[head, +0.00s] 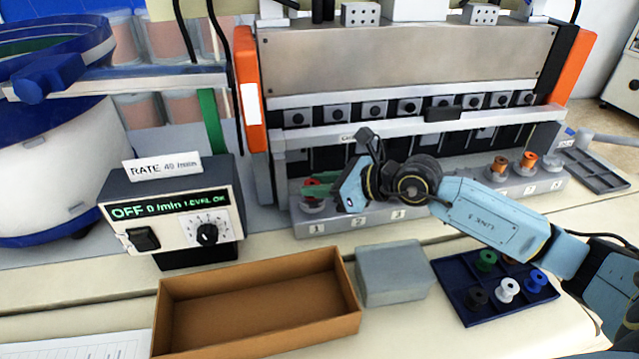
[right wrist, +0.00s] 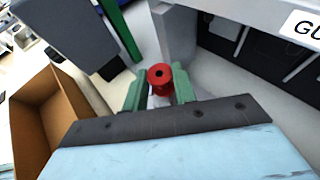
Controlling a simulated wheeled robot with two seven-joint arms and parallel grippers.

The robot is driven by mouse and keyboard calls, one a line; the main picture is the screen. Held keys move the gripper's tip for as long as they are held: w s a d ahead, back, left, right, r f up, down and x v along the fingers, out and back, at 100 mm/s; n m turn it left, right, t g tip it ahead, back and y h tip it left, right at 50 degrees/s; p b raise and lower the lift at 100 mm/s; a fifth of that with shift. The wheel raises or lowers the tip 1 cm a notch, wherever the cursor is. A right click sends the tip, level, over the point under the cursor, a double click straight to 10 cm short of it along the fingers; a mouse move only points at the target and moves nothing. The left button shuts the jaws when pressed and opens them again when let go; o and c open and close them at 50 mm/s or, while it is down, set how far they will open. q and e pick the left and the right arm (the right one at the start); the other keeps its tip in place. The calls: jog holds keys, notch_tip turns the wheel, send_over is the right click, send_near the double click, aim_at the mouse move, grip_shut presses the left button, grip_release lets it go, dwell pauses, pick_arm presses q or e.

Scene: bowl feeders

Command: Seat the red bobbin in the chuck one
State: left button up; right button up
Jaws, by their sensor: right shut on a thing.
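The red bobbin (right wrist: 160,80) is between the green fingers of my right gripper (right wrist: 160,92), which is shut on it. In the head view the right gripper (head: 320,186) reaches in from the right, over chuck one (head: 313,208) at the left end of the grey chuck rail. The red bobbin (head: 308,190) shows there only as a small patch, mostly hidden by the fingers. It is at or just above the chuck; I cannot tell whether it touches. My left gripper is not in view.
Orange bobbins (head: 499,165) stand on chucks toward the rail's right end. A dark blue tray (head: 455,273) holds several bobbins at front right. A brown open box (head: 255,352), a grey block (head: 394,275) and a rate control box (head: 180,225) stand in front and left. The machine rises behind the rail.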

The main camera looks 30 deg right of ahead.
jog(key=shift+f+b, duration=0.4)
jog(key=shift+f, duration=0.2)
jog(key=o, duration=0.7)
jog(key=shift+c, duration=0.2)
jog(key=p+v, duration=0.3)
jog(key=v, duration=0.8)
jog(key=shift+d, duration=0.15)
dwell(0.3)
